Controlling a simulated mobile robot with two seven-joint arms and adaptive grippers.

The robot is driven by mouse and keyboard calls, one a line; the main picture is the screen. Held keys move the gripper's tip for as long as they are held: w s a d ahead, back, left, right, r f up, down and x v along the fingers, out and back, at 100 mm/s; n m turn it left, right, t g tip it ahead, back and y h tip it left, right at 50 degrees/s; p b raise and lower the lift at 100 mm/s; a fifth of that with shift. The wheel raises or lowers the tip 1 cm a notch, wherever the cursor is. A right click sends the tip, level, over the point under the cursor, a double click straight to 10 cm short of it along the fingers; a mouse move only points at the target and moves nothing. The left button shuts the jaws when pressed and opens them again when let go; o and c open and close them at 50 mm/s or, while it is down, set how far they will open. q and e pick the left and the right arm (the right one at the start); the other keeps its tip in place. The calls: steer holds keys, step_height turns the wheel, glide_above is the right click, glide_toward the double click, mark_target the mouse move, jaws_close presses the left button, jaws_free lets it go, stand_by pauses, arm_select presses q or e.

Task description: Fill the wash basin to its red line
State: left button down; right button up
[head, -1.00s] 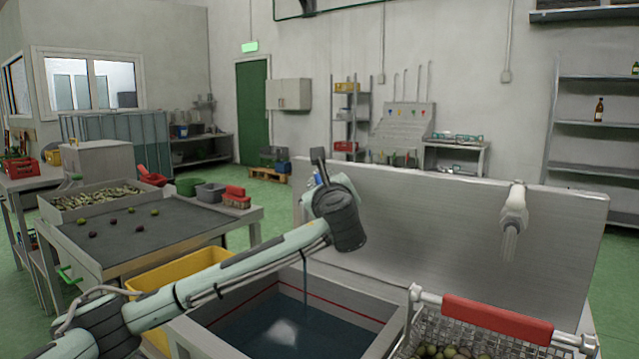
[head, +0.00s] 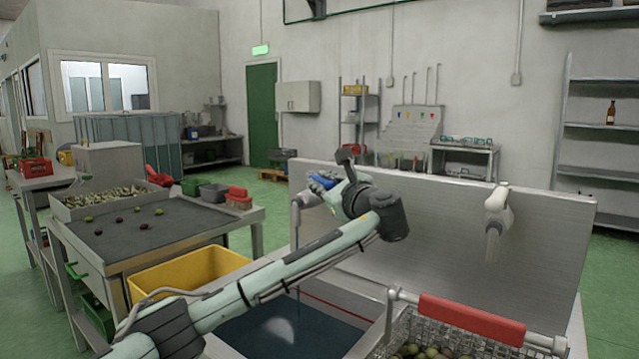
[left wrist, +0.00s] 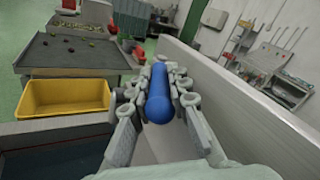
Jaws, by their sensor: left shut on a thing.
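The wash basin (head: 345,297) is at the bottom middle of the head view, partly behind my left arm. Dark water (head: 285,328) stands in it, and the red line (head: 340,306) shows on the wall above the water surface. A grey tap (head: 296,212) rises at the basin's back left. My left gripper (head: 322,183) is at the tap's top, shut on a blue handle (left wrist: 158,95), which lies between the fingers in the left wrist view. My right gripper is not in view.
A wire basket (head: 450,338) with a red handle holds olives at the lower right. A white spray head (head: 495,215) hangs on the steel splashback (head: 430,215). A yellow tub (head: 190,275) stands left of the basin, by a sorting table (head: 150,240) with loose olives.

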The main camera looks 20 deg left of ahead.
arm_select(q)
steer(key=shift+d, duration=0.1)
stand_by(0.4)
steer(key=c, duration=1.5)
jaws_free()
steer(key=shift+o, duration=0.2)
steer(key=v, duration=1.2)
steer(key=shift+w+d, duration=0.1)
